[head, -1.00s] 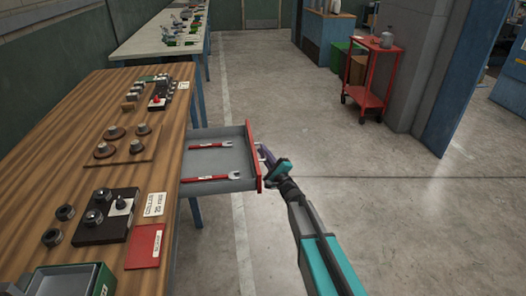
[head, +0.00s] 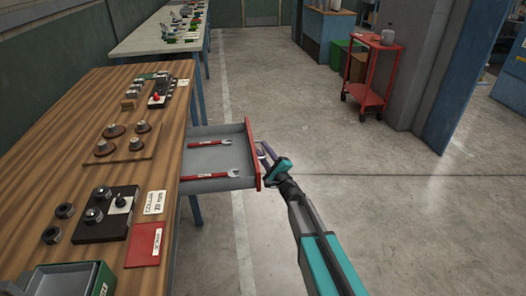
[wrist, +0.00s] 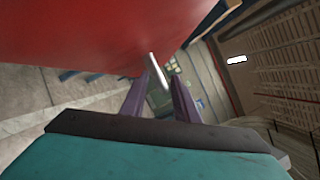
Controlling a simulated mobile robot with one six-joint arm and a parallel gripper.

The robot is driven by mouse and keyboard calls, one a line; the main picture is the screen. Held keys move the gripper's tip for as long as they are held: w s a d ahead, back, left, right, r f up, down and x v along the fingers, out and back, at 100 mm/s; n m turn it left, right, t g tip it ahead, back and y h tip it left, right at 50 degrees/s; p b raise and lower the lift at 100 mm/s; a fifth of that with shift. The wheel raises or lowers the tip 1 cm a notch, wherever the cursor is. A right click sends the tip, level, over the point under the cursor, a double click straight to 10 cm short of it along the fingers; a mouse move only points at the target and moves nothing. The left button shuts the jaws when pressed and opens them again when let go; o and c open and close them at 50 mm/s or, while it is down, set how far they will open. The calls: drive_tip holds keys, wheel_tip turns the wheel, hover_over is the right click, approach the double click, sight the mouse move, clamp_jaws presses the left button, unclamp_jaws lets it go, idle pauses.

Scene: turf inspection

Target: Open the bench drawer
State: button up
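The bench drawer (head: 208,159) stands pulled out from the right side of the wooden bench, its grey inside showing. Two red-handled wrenches (head: 211,143) lie in it. Its red front (head: 253,155) faces right and fills the upper left of the wrist view (wrist: 90,35). My gripper (head: 265,152) is just right of that front, at the handle. In the wrist view the silver handle (wrist: 157,72) shows between the tips of the two purple fingers (wrist: 160,88). The fingers stand apart with a gap; contact with the handle is not clear.
The wooden bench (head: 75,150) carries knobs, blocks, a red card (head: 145,244) and a green-edged tray (head: 65,280). A second bench (head: 150,40) stands behind. A red trolley (head: 369,95) is at the back right. The floor right of the drawer is clear.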

drive_tip(key=v, duration=1.3)
drive_tip(key=shift+b, duration=0.45)
drive_tip(key=shift+s, duration=0.1)
